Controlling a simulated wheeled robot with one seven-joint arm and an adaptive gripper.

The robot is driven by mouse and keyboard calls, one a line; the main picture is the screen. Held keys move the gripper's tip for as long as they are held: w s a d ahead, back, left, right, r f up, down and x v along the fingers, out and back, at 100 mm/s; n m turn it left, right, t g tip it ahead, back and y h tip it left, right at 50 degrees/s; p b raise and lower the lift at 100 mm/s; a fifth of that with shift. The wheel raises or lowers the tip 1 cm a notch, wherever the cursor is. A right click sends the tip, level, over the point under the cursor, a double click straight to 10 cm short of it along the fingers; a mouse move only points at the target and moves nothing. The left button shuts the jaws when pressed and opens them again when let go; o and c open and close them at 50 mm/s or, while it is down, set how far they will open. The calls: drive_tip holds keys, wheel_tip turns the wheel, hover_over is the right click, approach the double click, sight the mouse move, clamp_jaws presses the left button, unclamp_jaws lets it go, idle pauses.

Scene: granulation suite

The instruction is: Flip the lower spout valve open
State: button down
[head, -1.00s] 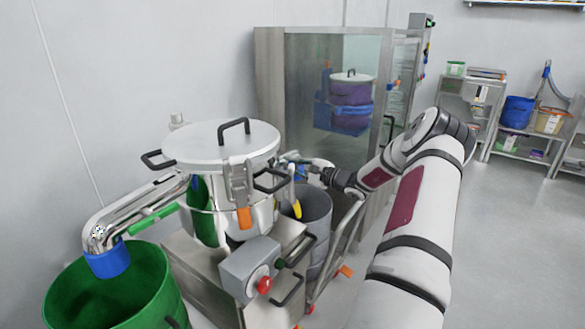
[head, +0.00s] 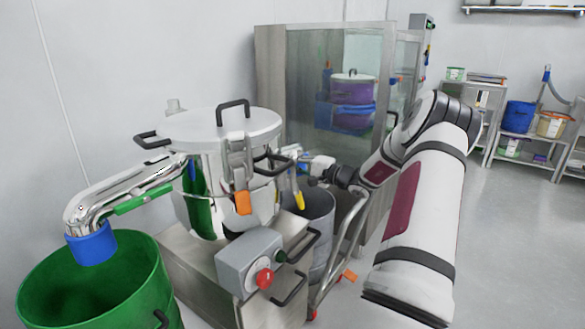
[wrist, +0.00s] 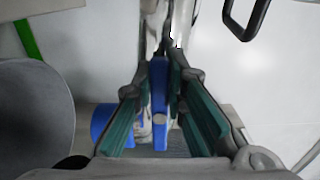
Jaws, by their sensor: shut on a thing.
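The steel vessel (head: 225,175) has a lidded top and stands left of centre in the head view. A steel spout (head: 120,195) leaves its left side, with a green lever (head: 145,199) and a blue cuff (head: 92,243). On its right side a yellow handle (head: 298,200) hangs near my gripper (head: 308,166). In the wrist view, my gripper (wrist: 168,118) is shut on a blue lever (wrist: 158,85) between its green-padded fingers. Steel pipework (wrist: 180,25) runs beyond the lever. I cannot tell the valve's position.
A green bin (head: 100,285) stands under the left spout's end. A grey bin (head: 320,230) stands below my gripper. A grey control box with a red knob (head: 264,278) is in front of the vessel. A glass-fronted cabinet (head: 300,90) stands behind. Floor at right is clear.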

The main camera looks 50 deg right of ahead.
drive_tip(key=shift+f, duration=0.1)
idle(0.3)
drive_tip(key=c, duration=1.6)
unclamp_jaws()
drive_tip(key=s, duration=1.2)
drive_tip(key=shift+d, duration=0.45)
